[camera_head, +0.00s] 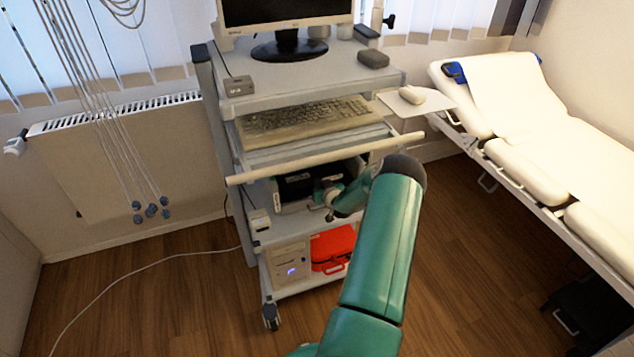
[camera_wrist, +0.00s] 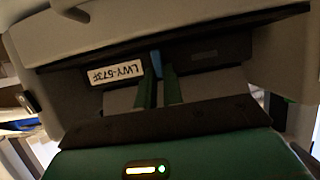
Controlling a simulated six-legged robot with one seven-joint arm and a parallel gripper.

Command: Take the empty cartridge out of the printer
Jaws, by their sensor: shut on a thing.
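The printer (camera_head: 279,198) sits on the cart shelf below the keyboard, its dark front partly hidden by my arm. In the wrist view, the dark cartridge (camera_wrist: 205,55) lies across the printer's opening. It bears a white label (camera_wrist: 115,73) with upside-down text reading LWY-573F and has a narrow blue tab (camera_wrist: 157,62) near its middle. My gripper (camera_wrist: 160,80) has its two green fingers close together on either side of the blue tab, shut on it. In the head view, my gripper's tips are hidden at the printer front.
The cart's pale front rail (camera_head: 315,160) runs above the printer, close to my arm. The keyboard (camera_head: 305,118) and monitor (camera_head: 285,12) are higher up.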

